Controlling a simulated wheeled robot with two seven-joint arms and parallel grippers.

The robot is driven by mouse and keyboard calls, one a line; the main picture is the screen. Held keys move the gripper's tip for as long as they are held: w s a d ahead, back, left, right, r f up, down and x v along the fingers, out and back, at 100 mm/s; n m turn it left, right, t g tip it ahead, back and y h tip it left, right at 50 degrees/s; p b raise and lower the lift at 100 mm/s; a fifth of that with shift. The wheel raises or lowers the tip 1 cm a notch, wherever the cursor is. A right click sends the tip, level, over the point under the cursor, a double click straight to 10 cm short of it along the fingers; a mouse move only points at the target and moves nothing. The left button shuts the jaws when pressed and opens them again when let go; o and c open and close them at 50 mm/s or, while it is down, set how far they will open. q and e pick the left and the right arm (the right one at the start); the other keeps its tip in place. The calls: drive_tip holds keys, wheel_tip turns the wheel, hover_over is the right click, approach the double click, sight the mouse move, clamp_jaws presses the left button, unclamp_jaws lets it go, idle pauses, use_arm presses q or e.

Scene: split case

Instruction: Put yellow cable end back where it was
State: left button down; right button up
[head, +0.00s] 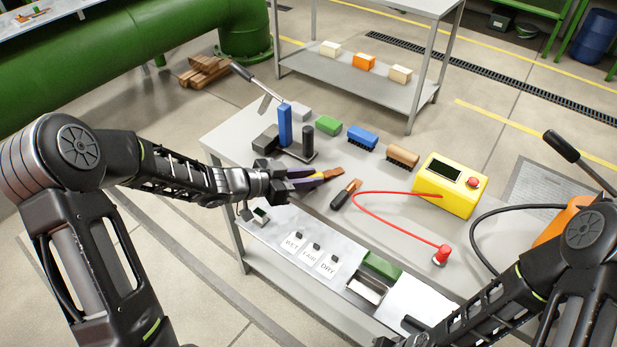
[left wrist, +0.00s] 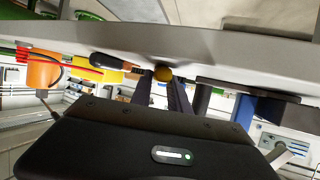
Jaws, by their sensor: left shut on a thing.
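My left gripper (head: 308,180) is over the left part of the grey table. A yellow box (head: 452,186) with a dark screen and red button stands at the right. A red cable (head: 383,194) runs from it to a red end (head: 441,255) on the table. My right gripper is at the bottom edge, too unclear to judge.
A black-handled tool (head: 345,195) lies right of my left gripper. Labelled cards (head: 310,256) and a green-edged tray (head: 381,266) are at the front.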

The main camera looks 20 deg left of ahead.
use_arm(q)
drive_tip(key=shift+f, duration=0.1)
drive_tip(key=c, duration=1.3)
unclamp_jaws()
drive_tip(key=shift+o, duration=0.2)
drive_tip(key=shift+r, duration=0.3)
drive_tip(key=p+v, duration=0.1)
drive_tip(key=v, duration=1.1)
drive_tip(key=shift+f, duration=0.15)
